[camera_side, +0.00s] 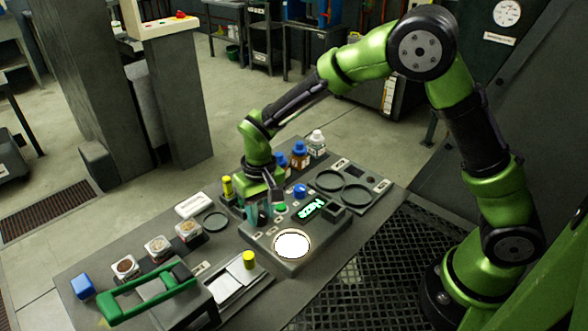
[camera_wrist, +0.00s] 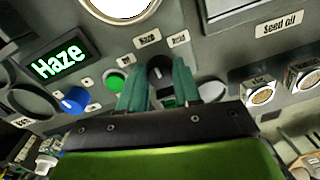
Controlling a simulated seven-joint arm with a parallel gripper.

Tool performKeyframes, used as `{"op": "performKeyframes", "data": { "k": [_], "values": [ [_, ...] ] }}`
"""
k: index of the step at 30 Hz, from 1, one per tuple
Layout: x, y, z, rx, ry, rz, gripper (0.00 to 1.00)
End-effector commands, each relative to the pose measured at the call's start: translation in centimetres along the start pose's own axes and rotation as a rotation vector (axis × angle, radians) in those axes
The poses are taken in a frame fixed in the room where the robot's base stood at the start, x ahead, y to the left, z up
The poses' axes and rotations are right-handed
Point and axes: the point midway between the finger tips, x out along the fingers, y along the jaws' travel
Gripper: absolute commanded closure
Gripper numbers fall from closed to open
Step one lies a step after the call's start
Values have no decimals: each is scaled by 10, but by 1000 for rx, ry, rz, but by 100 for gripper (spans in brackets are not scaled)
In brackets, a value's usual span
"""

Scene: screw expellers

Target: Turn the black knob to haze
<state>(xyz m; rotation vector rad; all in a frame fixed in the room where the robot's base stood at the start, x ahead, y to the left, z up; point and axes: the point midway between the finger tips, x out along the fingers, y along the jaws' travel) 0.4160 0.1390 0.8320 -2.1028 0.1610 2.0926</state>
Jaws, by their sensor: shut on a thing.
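The black knob (camera_wrist: 159,68) sits on the grey panel between my teal fingertips in the wrist view. My gripper (camera_wrist: 160,84) is shut on it, one finger on each side. Small labels surround the knob; the one above it (camera_wrist: 146,39) appears to read Haze, and the others are too small to read surely. The knob's exact pointing direction is hard to tell. The display (camera_wrist: 59,59) shows "Haze" in green letters; it also glows in the side view (camera_side: 311,208). In the side view my gripper (camera_side: 265,210) is down at the panel and largely hides the knob.
A green button (camera_wrist: 115,82) and a blue knob (camera_wrist: 75,100) lie left of my fingers in the wrist view. A bright white disc (camera_side: 292,245) is on the panel. Bottles (camera_side: 299,153) stand behind, sample dishes (camera_side: 158,247) and a green handle (camera_side: 150,292) at left.

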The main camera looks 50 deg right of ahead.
Motion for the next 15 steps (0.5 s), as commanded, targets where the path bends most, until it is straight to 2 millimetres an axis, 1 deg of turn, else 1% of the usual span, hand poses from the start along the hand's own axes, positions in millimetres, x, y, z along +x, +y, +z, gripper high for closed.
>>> {"op": "performKeyframes", "data": {
  "k": [7, 8, 12, 13, 15],
  "values": [
    [0, 0, 1, 1, -2, 0, 98],
    [0, 0, 1, 0, -2, 0, 66],
    [0, 0, 1, 0, -2, 0, 44],
    [0, 0, 0, 0, -2, 0, 42],
    [0, 0, 0, -1, -1, 0, 42]
  ]
}}
